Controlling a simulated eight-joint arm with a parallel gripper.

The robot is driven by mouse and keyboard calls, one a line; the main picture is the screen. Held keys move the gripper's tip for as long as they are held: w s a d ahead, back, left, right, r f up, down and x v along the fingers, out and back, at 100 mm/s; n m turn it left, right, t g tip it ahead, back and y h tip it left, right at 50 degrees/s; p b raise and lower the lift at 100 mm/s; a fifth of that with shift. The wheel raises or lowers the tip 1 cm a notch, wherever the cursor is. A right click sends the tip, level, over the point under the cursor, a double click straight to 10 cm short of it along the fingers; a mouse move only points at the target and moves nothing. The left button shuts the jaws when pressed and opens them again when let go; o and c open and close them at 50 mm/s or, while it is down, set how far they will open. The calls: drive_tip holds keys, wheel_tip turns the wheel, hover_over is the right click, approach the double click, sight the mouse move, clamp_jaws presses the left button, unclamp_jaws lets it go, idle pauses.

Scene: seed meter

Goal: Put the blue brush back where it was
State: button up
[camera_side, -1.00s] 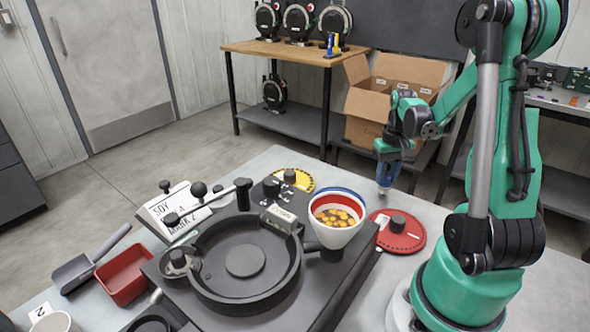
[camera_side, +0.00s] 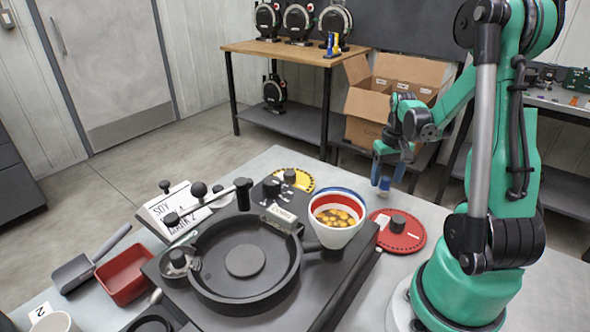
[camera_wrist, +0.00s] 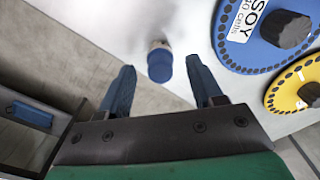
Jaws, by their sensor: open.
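The blue brush (camera_side: 384,185) is at the back edge area of the bench, directly below my gripper (camera_side: 388,176). In the wrist view the brush (camera_wrist: 160,67) shows its round blue end toward me and a pale lower end against the light bench top. It looks roughly upright and its lower end seems to meet the bench. My gripper is open. Its two blue fingers are spread on either side of the brush's line, and the brush shows clear of both in the wrist view.
A blue SOY disc (camera_wrist: 262,48) and a yellow disc (camera_wrist: 300,92) lie right of the brush in the wrist view. In the side view, a red disc (camera_side: 411,243) and the white hopper (camera_side: 337,236) of yellow seeds stand nearer. The bench edge is close to the brush.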

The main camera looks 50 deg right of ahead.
sight(387, 179)
wheel_tip(387, 179, up, 11)
drive_tip(key=w+a+n+t, duration=0.2)
drive_tip(key=a, duration=0.6)
drive_tip(key=w+a+n+t, duration=0.2)
drive_tip(key=w+a+n, duration=0.1)
drive_tip(key=a, duration=0.5)
drive_tip(key=w+a+n+t, duration=0.2)
drive_tip(key=a+n+t, duration=0.1)
drive_tip(key=a, duration=0.6)
drive_tip(key=shift+w+f, duration=0.15)
drive_tip(key=shift+o, duration=1.3)
drive_tip(key=o, duration=0.3)
drive_tip(key=shift+w+d+r+m, duration=0.15)
drive_tip(key=shift+d+r+m, duration=0.15)
drive_tip(key=shift+o, duration=0.2)
drive_tip(key=w+d+r+m+g+h, duration=0.1)
drive_tip(key=d+r+m+g, duration=0.2)
drive_tip(key=d+r+m, duration=0.2)
drive_tip(key=d+m, duration=0.2)
drive_tip(key=m, duration=0.1)
drive_tip(key=shift+w, duration=0.15)
drive_tip(key=s+d+r+m+g, duration=0.1)
drive_tip(key=d+r+m+g, duration=0.35)
drive_tip(key=d+m, duration=0.35)
wheel_tip(387, 179, down, 10)
drive_tip(key=m+y, duration=0.1)
drive_tip(key=shift+s+a+r, duration=0.15)
drive_tip(key=shift+s+r, duration=0.05)
drive_tip(key=shift+s, duration=0.05)
